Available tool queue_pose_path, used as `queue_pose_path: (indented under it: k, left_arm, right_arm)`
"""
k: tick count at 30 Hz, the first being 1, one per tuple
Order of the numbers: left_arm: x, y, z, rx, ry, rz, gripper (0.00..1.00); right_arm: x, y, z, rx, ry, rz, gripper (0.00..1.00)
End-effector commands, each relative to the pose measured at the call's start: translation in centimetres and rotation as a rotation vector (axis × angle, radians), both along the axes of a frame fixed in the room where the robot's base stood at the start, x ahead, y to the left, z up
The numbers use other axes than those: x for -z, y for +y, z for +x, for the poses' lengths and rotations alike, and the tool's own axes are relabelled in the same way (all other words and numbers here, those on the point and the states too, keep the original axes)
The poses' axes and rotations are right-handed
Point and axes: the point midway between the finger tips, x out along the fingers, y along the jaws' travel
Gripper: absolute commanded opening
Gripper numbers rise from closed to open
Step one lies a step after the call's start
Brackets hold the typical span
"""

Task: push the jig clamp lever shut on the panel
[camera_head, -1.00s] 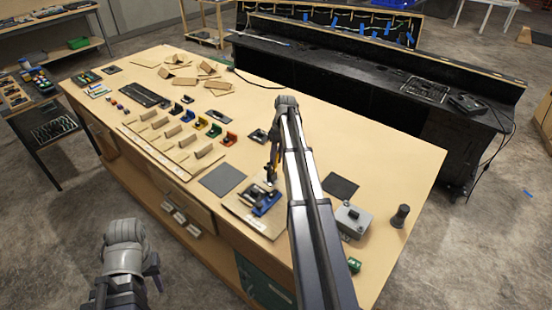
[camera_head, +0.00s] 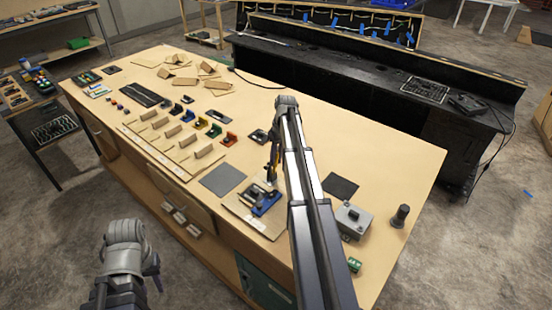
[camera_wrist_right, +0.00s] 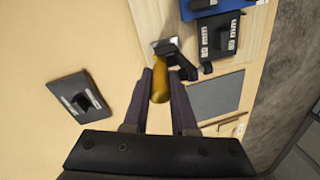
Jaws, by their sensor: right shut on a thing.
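The jig shows blue parts on a light board (camera_head: 240,211) near the bench's front edge; blue parts also show at the top of the right wrist view (camera_wrist_right: 215,8). A dark panel with white strips (camera_wrist_right: 219,36) lies against them. The clamp lever has a yellow grip (camera_wrist_right: 160,86) and a dark metal arm (camera_wrist_right: 176,58) beside the panel. My right gripper (camera_wrist_right: 162,80) is shut on the yellow grip, with a finger on each side. In the head view it (camera_head: 273,172) is just behind the jig, partly hidden by my arm. My left gripper (camera_head: 153,272) hangs off the bench's front; its jaws are unclear.
A grey mat (camera_head: 222,179) lies left of the jig. A dark plate with white strips (camera_wrist_right: 80,101) lies apart from it. Colored brackets and wooden dividers stand further left.

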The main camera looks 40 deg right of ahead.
Motion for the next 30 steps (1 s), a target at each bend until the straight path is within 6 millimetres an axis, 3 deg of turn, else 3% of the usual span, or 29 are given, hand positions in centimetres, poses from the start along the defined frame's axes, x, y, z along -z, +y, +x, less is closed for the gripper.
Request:
queue_pose_path:
  k: [5,15,27,28,30]
  left_arm:
    - [0.3,0.0,0.0,0.0,0.0,0.0,0.38]
    - [3.7,0.0,0.0,0.005,0.0,0.001,0.38]
    - [3.8,0.0,0.0,0.004,0.0,0.001,0.38]
    - [3.8,0.0,0.0,0.004,0.0,0.001,0.38]
    - [3.8,0.0,0.0,0.004,0.0,0.001,0.38]
  right_arm:
    - [0.2,-0.4,0.2,0.003,0.008,0.022,0.0]
    - [1.4,-2.5,0.9,0.002,0.093,0.319,0.0]
    - [1.0,-2.5,0.7,0.0,0.104,0.358,0.0]
    - [1.0,-2.5,0.7,0.0,0.104,0.358,0.27]
    - [1.0,-2.4,0.7,0.0,0.104,0.358,0.35]
